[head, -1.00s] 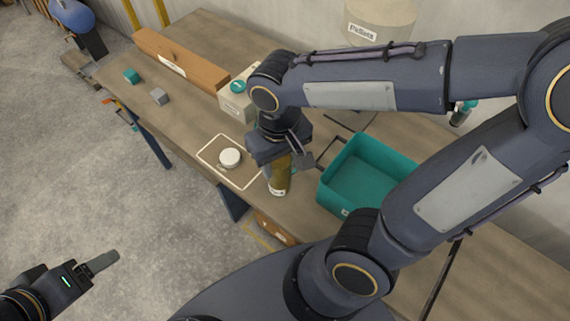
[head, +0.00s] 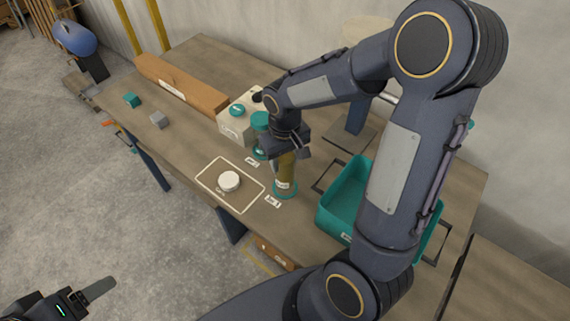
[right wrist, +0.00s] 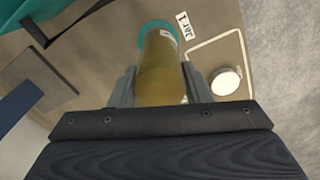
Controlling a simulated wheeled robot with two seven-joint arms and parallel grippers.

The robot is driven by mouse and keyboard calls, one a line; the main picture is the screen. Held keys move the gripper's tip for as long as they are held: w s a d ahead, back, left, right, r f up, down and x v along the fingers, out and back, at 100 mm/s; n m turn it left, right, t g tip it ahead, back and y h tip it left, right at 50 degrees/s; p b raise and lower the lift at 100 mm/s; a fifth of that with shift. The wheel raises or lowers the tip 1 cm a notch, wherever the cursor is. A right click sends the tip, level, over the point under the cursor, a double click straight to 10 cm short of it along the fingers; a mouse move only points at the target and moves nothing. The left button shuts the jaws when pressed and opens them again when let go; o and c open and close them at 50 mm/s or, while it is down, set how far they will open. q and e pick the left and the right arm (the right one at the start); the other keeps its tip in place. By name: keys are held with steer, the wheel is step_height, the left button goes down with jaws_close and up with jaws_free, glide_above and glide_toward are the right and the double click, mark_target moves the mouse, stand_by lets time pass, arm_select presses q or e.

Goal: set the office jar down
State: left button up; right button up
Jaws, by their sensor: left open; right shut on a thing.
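The office jar (head: 285,172) is an olive-yellow cylinder with a pale label. My right gripper (head: 288,153) is shut on it from above; in the right wrist view the jar (right wrist: 163,72) stands between the two fingers. The jar is upright over a teal ring (head: 285,193) on the table, which also shows around its far end in the right wrist view (right wrist: 150,28). A small "Jar 1" label (head: 272,201) lies beside the ring. I cannot tell whether the jar's base touches the table. My left gripper (head: 98,291) is open and empty, off the table at the lower left.
A white round lid (head: 229,181) lies in a white outlined square left of the jar. A teal bin (head: 340,205) stands close on the right. A pale box with teal tops (head: 236,122) is behind, near a second teal ring.

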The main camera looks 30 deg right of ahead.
steer(key=shift+w+d+f, duration=0.1)
steer(key=shift+w+f, duration=0.05)
steer(key=shift+f, duration=0.1)
steer(key=shift+w+d+f, duration=0.1)
steer(key=shift+w+f, duration=0.1)
steer(key=shift+f, duration=1.55)
steer(key=shift+f, duration=0.25)
steer(key=o, duration=1.2)
steer(key=shift+c, duration=0.2)
steer(key=shift+r, duration=0.2)
